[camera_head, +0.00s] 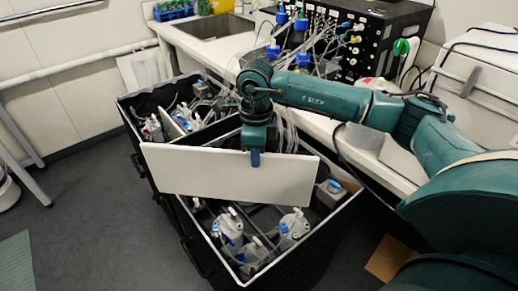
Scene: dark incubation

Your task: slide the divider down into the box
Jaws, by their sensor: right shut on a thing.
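The divider (205,171) is a flat white panel. It hangs upright above the box, tilted a little down to the right. My right gripper (255,158) is shut on its top edge, right of the middle. The box (187,222) is a black open container with pale rims, below and behind the divider. The divider hides part of its inside, so I cannot tell whether its lower edge is inside the rim. My left gripper is not in view.
Bottles with blue labels (293,228) and tubing stand in the box's front part. More bottles (153,128) stand in its back part. A bench with a sink (205,27) and a black device (395,30) is behind. Grey floor (95,190) is free at left.

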